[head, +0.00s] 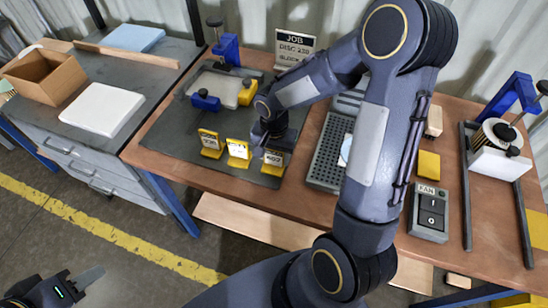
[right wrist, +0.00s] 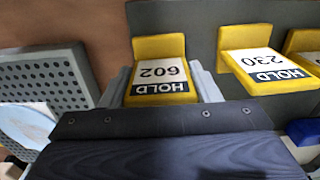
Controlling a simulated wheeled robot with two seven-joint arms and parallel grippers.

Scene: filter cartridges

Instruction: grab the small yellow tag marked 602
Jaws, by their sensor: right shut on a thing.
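The small yellow tag marked HOLD 602 (right wrist: 160,72) stands between the two grey fingers of my right gripper (right wrist: 162,88) in the right wrist view. The gripper is shut on it, one finger on each side. In the head view the tag (head: 274,161) is at the right end of a row of yellow tags, at the dark mat's front edge, partly under my right gripper (head: 272,148). The tag marked 230 (right wrist: 258,62) is beside it, apart from the gripper. My left gripper (head: 78,286) is at the bottom left, away from the table; its opening is unclear.
Another yellow tag (head: 210,142) stands left of the 230 tag. A grey perforated tray (head: 328,150) lies right of the mat (head: 160,135). Blue and yellow clamps and a pale plate (head: 218,88) sit behind. A switch box (head: 429,213) is further right.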

